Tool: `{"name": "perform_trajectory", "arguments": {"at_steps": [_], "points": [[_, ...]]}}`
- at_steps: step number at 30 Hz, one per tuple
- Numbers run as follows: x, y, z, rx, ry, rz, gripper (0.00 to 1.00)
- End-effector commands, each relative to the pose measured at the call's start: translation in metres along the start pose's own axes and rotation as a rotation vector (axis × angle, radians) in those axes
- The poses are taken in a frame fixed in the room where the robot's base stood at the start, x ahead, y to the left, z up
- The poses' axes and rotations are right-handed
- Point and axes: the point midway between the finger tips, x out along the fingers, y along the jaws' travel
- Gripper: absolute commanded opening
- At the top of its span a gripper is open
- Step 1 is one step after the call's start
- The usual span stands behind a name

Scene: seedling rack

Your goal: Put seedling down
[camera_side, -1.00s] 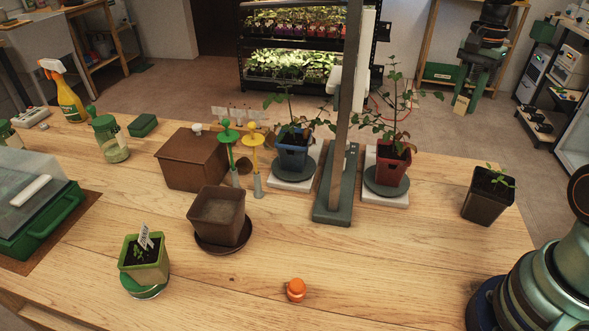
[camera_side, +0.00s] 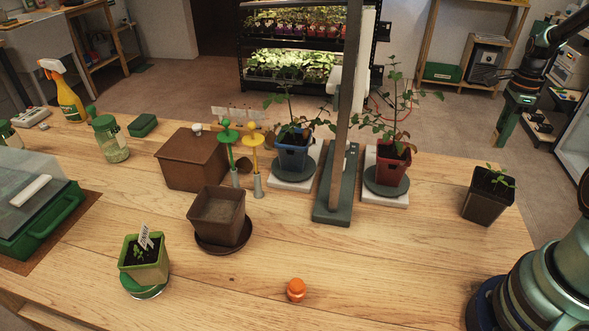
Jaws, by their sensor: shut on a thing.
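My gripper (camera_side: 507,122) hangs at the upper right, beyond the table's right end, with its green jaws pointing down. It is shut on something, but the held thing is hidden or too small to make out. A seedling in a dark square pot (camera_side: 486,207) stands upright near the table's right edge, below and apart from my gripper. Another seedling with a white label grows in a green square pot (camera_side: 146,272) on a round green-rimmed base at the front left. An empty-looking brown square pot (camera_side: 232,212) stands in a dark saucer (camera_side: 222,251).
A blue pot (camera_side: 291,159) and a red pot (camera_side: 391,176) hold tall plants either side of an upright post (camera_side: 340,120). A brown box (camera_side: 188,166) and slender green and yellow stands (camera_side: 257,174) are nearby. An orange knob-like object (camera_side: 296,290) sits in front.

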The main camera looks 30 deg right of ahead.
Motion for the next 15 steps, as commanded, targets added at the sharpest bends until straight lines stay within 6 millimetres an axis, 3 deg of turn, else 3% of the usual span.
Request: {"name": "perform_trajectory", "arguments": {"at_steps": [3,6,15], "points": [[0.029,0.002,0.0,-0.001,-0.001,0.007,0.0],[0.044,0.001,0.0,-0.001,0.0,0.004,0.0],[0.072,0.001,0.0,-0.002,0.0,0.003,0.0]]}}
